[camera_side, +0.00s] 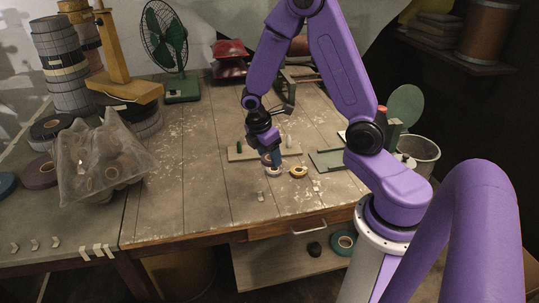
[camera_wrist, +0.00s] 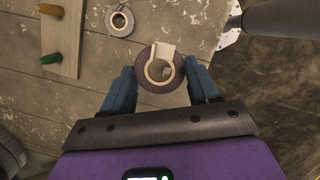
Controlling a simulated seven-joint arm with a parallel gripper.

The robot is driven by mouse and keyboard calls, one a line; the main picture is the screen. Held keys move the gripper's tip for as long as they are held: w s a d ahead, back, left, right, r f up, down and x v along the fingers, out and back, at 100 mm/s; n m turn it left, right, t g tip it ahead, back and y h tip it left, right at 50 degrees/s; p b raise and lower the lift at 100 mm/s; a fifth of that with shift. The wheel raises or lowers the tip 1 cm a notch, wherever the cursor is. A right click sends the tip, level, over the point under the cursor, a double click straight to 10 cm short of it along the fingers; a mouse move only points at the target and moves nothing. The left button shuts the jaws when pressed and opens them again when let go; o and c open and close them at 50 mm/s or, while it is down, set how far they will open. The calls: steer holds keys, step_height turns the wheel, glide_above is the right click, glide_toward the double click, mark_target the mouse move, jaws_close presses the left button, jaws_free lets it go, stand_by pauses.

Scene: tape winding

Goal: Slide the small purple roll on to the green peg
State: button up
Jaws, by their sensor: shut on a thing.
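My gripper (camera_wrist: 161,70) has its blue fingers shut on a small roll (camera_wrist: 160,87) with a dark purple-brown rim, a cream core and a pale tab. In the side view my gripper (camera_side: 271,159) points down in front of the peg board, the roll (camera_side: 272,169) low between its fingertips. I cannot tell whether it touches the table. The green peg (camera_wrist: 51,59) stands on the board (camera_wrist: 62,35), left of the held roll in the wrist view and apart from it. The green peg also shows at the board's left end (camera_side: 239,147).
A second small roll (camera_wrist: 119,21) lies on the table, just right of my gripper in the side view (camera_side: 298,171). An orange-yellow peg (camera_wrist: 51,9) shares the board. A bag of rolls (camera_side: 98,163) and a green fan (camera_side: 170,45) stand left. The front middle table is mostly clear.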

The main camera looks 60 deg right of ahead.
steer(key=w+d+n, duration=0.3)
steer(key=w+d, duration=0.1)
steer(key=w, duration=0.8)
steer(key=n+t, duration=0.1)
steer(key=n, duration=0.2)
glide_above(238, 143)
steer(key=shift+a+f, duration=0.1)
steer(key=shift+f, duration=0.65)
steer(key=shift+a+x, duration=0.2)
steer(key=shift+x, duration=0.7)
steer(key=shift+a+x, duration=0.25)
steer(key=shift+x, duration=0.7)
steer(key=shift+f, duration=0.1)
steer(key=shift+a+x, duration=0.25)
steer(key=shift+x, duration=0.75)
steer(key=shift+a+x, duration=0.25)
steer(key=shift+x, duration=0.8)
steer(key=o, duration=1.3)
steer(key=shift+f, duration=0.1)
